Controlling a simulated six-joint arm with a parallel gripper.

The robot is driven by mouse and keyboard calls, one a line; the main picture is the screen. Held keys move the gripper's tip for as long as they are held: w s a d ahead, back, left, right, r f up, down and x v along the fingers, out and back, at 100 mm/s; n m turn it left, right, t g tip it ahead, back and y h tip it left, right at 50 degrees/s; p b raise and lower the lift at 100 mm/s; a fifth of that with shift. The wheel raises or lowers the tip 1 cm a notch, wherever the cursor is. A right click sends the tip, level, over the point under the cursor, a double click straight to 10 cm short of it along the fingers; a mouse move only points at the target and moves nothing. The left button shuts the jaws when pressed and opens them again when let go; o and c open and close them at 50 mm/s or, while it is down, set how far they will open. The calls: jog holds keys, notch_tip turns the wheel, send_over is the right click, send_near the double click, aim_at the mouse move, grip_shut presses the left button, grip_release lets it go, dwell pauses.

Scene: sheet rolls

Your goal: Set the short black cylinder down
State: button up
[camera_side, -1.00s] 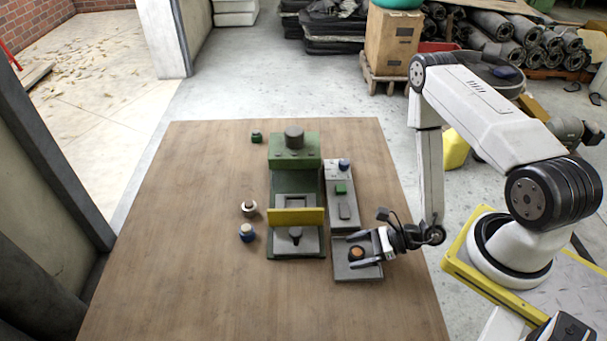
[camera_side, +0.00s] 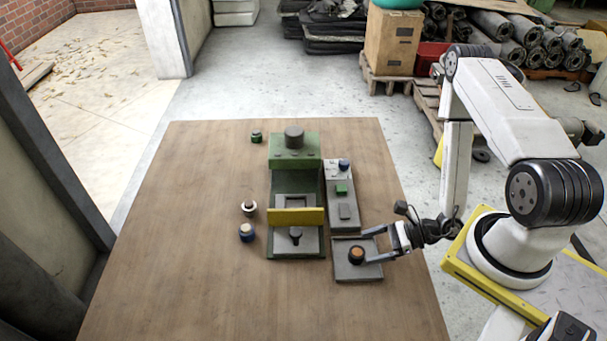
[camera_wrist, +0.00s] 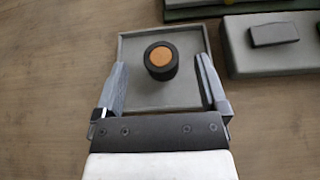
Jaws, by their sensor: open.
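The short black cylinder (camera_side: 356,255) has an orange-brown top and stands upright on a shallow grey tray (camera_side: 345,274). In the wrist view the cylinder (camera_wrist: 161,61) stands near the middle of the tray (camera_wrist: 150,97), beyond and between the fingertips. My gripper (camera_side: 373,245) is at the right side of the tray, its fingers spread and pointing left. In the wrist view my gripper (camera_wrist: 160,75) is open, with clear gaps between each finger and the cylinder. Nothing is held.
A green press (camera_side: 293,165) with a yellow bar (camera_side: 297,216) stands left of the tray. A grey control box (camera_side: 341,195) is behind the tray. Small parts, a white-topped one (camera_side: 248,209) and a blue one (camera_side: 247,232), stand further left. The table front is clear.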

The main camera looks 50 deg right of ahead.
jog(key=shift+v, duration=1.75)
jog(key=shift+r, duration=0.1)
jog(key=shift+a+r+n+g+y, duration=0.3)
jog(key=shift+r+n+g+y, duration=0.45)
jog(key=shift+n, duration=0.25)
jog(key=w+r+n+g+h, duration=0.2)
jog(key=w+r+n+h, duration=0.2)
jog(key=r+n, duration=0.5)
jog(key=w+a+r+n+g+h, duration=0.1)
jog(key=w+r+n+g+h, duration=0.2)
jog(key=r+n+h, duration=0.4)
notch_tip(320, 180, up, 3)
jog(key=w+n, duration=0.1)
jog(key=n, duration=0.8)
jog(key=shift+a+f, duration=0.15)
jog(key=shift+a, duration=0.05)
jog(key=shift+g, duration=0.25)
